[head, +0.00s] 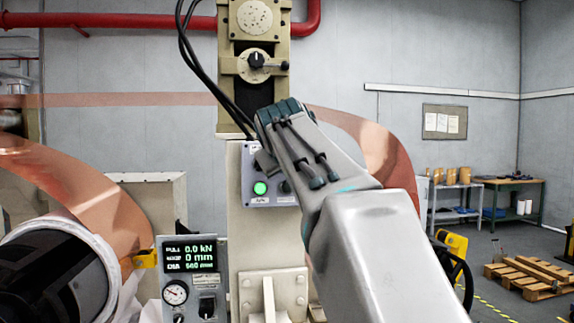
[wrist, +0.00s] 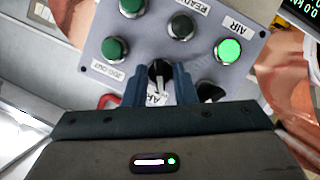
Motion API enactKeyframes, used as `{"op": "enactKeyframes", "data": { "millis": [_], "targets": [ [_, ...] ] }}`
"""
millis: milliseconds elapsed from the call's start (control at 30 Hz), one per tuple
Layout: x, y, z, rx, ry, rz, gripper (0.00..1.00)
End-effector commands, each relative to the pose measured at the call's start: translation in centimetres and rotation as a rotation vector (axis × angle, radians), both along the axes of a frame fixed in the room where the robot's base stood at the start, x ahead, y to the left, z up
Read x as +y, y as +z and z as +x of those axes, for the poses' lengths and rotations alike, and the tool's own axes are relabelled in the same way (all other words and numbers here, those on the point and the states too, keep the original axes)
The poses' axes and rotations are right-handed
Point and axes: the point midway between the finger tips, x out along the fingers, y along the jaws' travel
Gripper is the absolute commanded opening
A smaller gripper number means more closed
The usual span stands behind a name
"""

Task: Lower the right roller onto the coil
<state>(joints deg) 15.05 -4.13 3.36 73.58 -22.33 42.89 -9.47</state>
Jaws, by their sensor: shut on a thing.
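A grey control panel (head: 284,198) is on the front of the beige column, partly hidden by my arm. In the wrist view the panel (wrist: 140,55) fills the upper middle, with its labels upside down. My gripper (wrist: 162,85) is shut on a black selector knob (wrist: 158,70), one blue-grey finger on each side. The knob's label is partly hidden by the fingers. A green button (wrist: 229,50) by the AIR label is lit; it also shows lit in the head view (head: 260,188). Copper foil (head: 80,185) curves at the left and behind my arm (head: 385,150). I cannot make out the right roller.
A dark-ended drum (head: 55,275) is at the lower left. A display box (head: 191,256) beside the column reads 0.0 kN and 0 mm. A higher knob (head: 256,60) is on the column. A pallet (head: 535,278) and benches stand at the far right.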

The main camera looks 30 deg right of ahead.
Motion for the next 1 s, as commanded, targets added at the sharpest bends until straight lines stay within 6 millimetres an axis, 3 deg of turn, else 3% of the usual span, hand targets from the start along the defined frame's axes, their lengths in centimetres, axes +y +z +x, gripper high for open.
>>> {"op": "enactKeyframes", "data": {
  "millis": [500,533,833,1000],
  "targets": [
    [0.0,0.0,0.0,0.005,0.001,-0.017,0.02],
    [0.0,0.0,0.0,0.005,0.001,-0.017,0.30],
    [0.1,0.0,-0.1,0.005,0.000,-0.017,0.30],
    [0.9,0.6,-1.6,0.002,0.001,-0.018,0.30]
  ]
}}
